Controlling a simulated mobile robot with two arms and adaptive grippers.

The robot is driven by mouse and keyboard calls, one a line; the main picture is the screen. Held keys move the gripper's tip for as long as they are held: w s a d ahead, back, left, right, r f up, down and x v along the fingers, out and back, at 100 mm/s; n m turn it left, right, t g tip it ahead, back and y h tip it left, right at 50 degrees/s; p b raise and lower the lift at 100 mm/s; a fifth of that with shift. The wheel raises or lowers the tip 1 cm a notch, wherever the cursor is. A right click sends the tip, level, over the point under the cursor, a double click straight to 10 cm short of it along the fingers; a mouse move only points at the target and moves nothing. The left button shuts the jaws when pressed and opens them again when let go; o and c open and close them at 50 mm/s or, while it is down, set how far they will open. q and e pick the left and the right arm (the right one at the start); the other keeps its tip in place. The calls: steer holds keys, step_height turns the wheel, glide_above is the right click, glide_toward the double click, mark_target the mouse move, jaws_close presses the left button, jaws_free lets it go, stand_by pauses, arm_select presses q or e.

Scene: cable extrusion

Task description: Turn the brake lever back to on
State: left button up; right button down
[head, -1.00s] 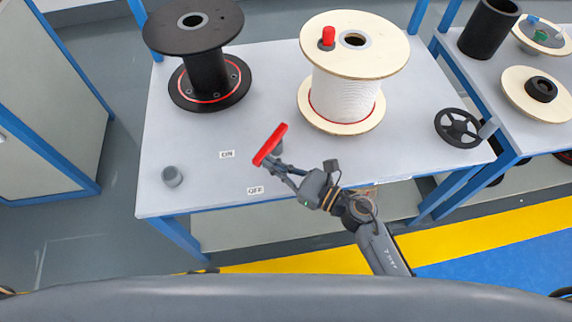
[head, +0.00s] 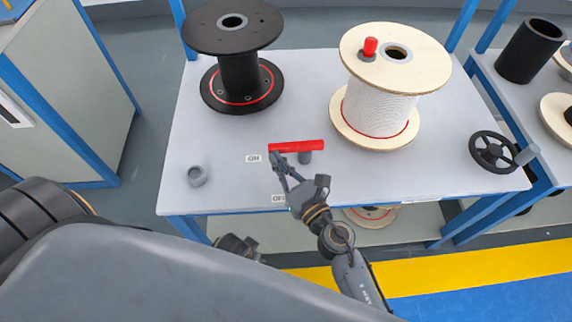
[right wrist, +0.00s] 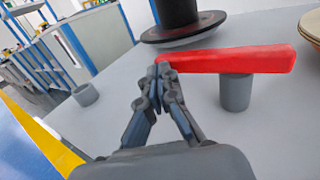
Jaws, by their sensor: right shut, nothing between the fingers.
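The red brake lever (head: 296,146) lies nearly level across its grey post (head: 305,157) on the table, its left end beside the ON label (head: 253,158). The OFF label (head: 279,198) is nearer the front edge, partly hidden by my right gripper. My right gripper (head: 275,158) is shut and empty, its tips at the lever's left end. In the right wrist view the shut fingertips (right wrist: 161,75) appear against the narrow end of the red lever (right wrist: 230,60); contact is hard to tell. A dark part of my left arm, probably its gripper (head: 238,246), shows below the table edge, fingers unclear.
A black spool (head: 240,75) stands at the back left and a white-wound spool (head: 380,108) at the back right. A grey cup-like peg (head: 197,175) is at the left front, a black handwheel (head: 492,152) at the right. The table between peg and lever is clear.

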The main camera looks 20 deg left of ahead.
arm_select(q)
steer(key=shift+r, duration=0.1)
arm_select(e)
steer(key=shift+w+a, duration=0.1)
steer(key=shift+a, duration=0.1)
arm_select(q)
steer(key=shift+w+r, duration=0.2)
steer(key=shift+r, duration=0.05)
steer(key=shift+s, duration=0.1)
